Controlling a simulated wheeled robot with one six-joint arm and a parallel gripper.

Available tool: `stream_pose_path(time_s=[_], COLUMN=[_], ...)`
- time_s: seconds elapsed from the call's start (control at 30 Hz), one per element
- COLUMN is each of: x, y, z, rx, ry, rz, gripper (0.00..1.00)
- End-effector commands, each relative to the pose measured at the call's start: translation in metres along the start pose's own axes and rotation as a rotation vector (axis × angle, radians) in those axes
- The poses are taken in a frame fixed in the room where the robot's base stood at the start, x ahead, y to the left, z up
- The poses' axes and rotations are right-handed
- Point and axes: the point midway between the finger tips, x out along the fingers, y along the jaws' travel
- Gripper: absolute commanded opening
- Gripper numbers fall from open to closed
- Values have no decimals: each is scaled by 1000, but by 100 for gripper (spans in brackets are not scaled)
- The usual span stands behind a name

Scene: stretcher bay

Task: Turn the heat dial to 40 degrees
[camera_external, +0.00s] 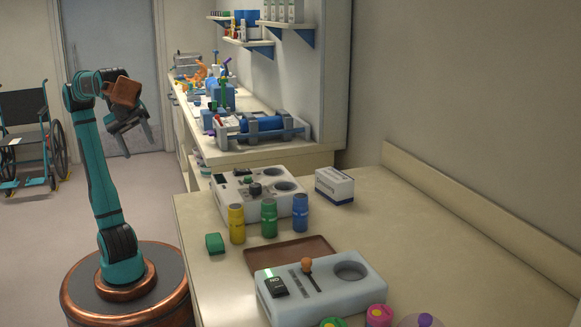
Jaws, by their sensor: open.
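A white control box (262,205) sits near the far end of the counter, with a round recess on its right. A dark green knob (255,188) stands on its top, likely the heat dial. Its markings and setting are too small to read. My gripper (137,146) is open and empty, pointing down, in the air to the left of the counter and well apart from the knob.
Yellow (236,224), green (269,219) and blue (300,213) bottles stand close in front of the box. A green block (214,243), brown tray (290,254), small carton (334,186) and second box with an orange-topped lever (325,292) are nearby. The counter's right side is clear.

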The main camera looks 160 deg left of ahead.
Motion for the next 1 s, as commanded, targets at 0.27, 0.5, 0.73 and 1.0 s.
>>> stream_pose_path(time_s=[0.27,0.5,0.73,1.0], x=[33,53,66,70], y=[-79,-146,-210,-274], z=[5,24,53,92], rx=[120,205,265,304], ry=[-246,-426,-560,-648], rz=[80,207,370,570], gripper=[55,55,55,55])
